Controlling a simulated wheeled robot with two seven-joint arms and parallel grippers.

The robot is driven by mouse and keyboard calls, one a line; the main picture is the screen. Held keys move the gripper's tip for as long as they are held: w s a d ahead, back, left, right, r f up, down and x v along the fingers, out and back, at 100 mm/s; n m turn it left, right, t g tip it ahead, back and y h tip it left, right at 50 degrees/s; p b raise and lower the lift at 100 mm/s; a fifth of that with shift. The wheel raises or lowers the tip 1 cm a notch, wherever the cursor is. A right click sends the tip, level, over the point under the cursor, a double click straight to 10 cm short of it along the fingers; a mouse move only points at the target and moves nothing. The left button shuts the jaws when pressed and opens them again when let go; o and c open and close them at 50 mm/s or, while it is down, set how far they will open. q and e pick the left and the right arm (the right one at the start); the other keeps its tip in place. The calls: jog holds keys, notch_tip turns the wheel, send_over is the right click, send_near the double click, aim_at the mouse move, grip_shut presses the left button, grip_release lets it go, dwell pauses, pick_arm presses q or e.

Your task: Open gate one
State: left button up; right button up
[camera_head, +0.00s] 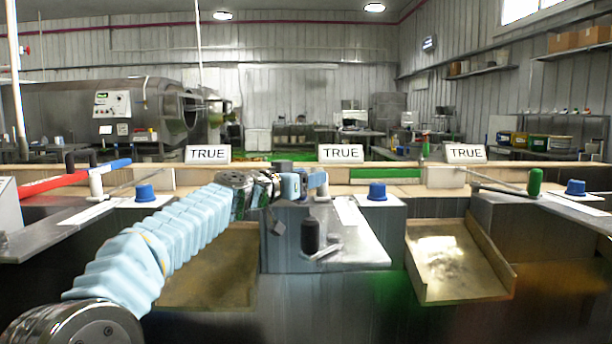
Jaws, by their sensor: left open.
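Three lever-like handles stand along the counter: a black handle (310,235) in the middle, a green handle (535,182) at the right, and a white handle (96,183) at the left. Nothing visible marks which one belongs to gate one. My left gripper (318,182) reaches in from the lower left on a light blue sleeved arm. It is open, above and behind the black handle, apart from it. Its fingertips are small and partly hidden by its own body. My right gripper is out of the picture.
Blue buttons (377,190) sit on the counter, with others at left (144,192) and right (576,187). Three TRUE signs (341,153) stand on the ledge behind. A sloping metal chute (445,262) opens right of the middle counter. A red and blue bar (60,181) lies at left.

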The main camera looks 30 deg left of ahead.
pick_arm(q)
grip_shut()
dwell(0.3)
